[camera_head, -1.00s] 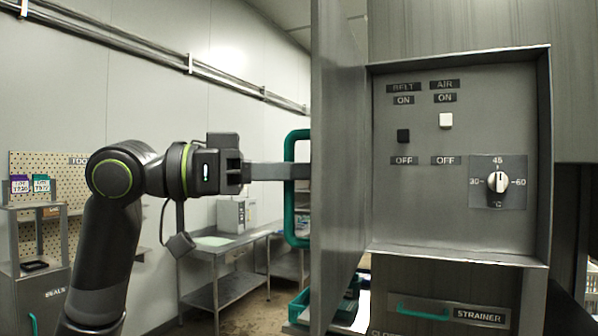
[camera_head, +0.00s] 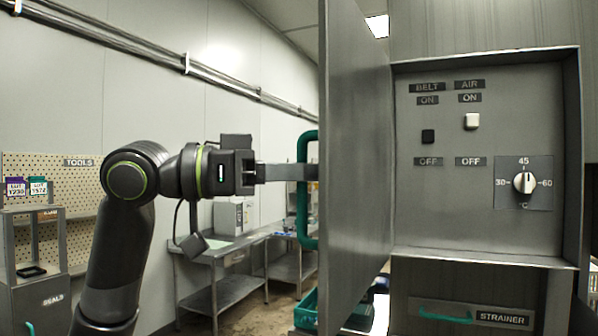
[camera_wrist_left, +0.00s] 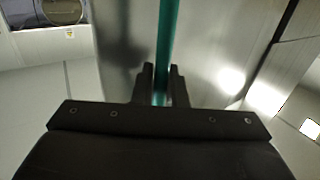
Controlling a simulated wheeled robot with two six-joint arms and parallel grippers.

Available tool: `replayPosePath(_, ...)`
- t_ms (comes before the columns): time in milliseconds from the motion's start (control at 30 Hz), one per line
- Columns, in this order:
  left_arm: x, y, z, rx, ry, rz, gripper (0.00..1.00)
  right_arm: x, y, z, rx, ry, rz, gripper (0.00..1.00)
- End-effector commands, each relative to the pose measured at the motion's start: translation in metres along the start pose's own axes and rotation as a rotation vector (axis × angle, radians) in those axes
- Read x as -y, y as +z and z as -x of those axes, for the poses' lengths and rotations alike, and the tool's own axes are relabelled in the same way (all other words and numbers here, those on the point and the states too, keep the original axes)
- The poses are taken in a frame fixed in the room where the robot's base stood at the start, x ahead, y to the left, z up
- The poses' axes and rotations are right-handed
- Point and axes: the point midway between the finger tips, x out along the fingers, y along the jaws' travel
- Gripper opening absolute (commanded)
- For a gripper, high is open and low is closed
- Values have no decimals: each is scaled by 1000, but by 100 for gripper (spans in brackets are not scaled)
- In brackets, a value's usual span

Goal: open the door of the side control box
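The side control box (camera_head: 487,215) stands at the right in the head view. Its grey door (camera_head: 356,170) is swung open on the left side and seen nearly edge-on, with the inside panel exposed. A green bar handle (camera_head: 302,190) is on the door's outer face. My left gripper (camera_head: 300,172) reaches the handle from the left; its fingertips are partly hidden behind the handle and door edge. In the left wrist view the two fingers (camera_wrist_left: 160,88) close around the green handle (camera_wrist_left: 166,45). My right gripper is not in view.
Inside the box are a black BELT switch (camera_head: 428,136), a white AIR switch (camera_head: 471,121) and a temperature knob (camera_head: 523,183). A STRAINER drawer (camera_head: 470,314) sits below. A steel table (camera_head: 215,250) and a SEALS cabinet (camera_head: 38,280) stand at the left, behind my arm.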

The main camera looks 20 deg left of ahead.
Motion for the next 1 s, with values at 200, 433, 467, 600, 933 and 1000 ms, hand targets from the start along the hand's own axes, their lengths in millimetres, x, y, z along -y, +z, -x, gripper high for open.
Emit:
replayPosePath(200,0,-1,0,-3,-1,1,30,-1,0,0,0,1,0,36)
replayPosePath(433,0,-1,0,-1,0,0,30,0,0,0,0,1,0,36)
replayPosePath(467,0,-1,0,-1,0,0,30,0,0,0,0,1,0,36)
replayPosePath(600,0,0,1,-1,-1,0,30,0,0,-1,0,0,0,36)
replayPosePath(933,1,3,36,-1,-7,-1,30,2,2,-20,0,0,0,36)
replayPosePath(1000,2,3,48,0,-7,-1,30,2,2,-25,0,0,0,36)
